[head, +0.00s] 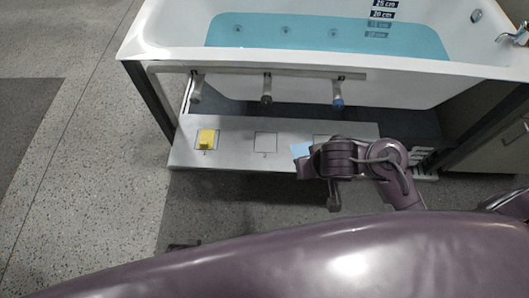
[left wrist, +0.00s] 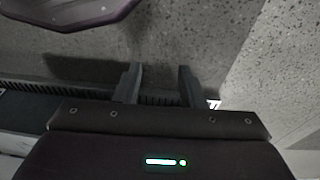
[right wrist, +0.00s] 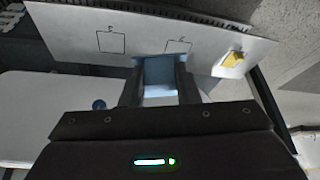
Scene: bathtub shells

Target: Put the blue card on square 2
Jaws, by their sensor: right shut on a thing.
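The blue card (head: 301,150) is held in my right gripper (right wrist: 160,75), whose fingers are shut on it; the card also shows between the fingers in the right wrist view (right wrist: 158,68). In the head view the card is just right of square 2 (head: 265,142), which is empty. In the right wrist view the card overlaps part of square 2 (right wrist: 183,44); its height above the board is hard to tell. My left gripper (left wrist: 159,82) is open and empty over grey floor.
The pale board (head: 233,162) carries a yellow piece (head: 206,138) on square 1 and a third square (right wrist: 110,42), bare. The bathtub (head: 160,40) with water stands behind. A rail with several knobs (head: 266,88) hangs above the board. Open floor lies left.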

